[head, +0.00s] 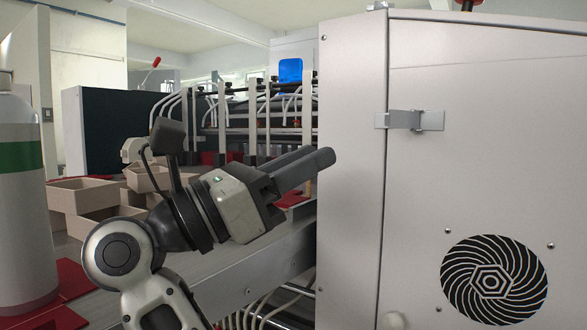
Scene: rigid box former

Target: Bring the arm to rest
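A large pale machine cabinet (480,160) with a latch and a round vent fills the right. Open tan boxes (85,194) lie on the grey surface behind my arm. A white cylinder (22,210) with a green band stands at far left.

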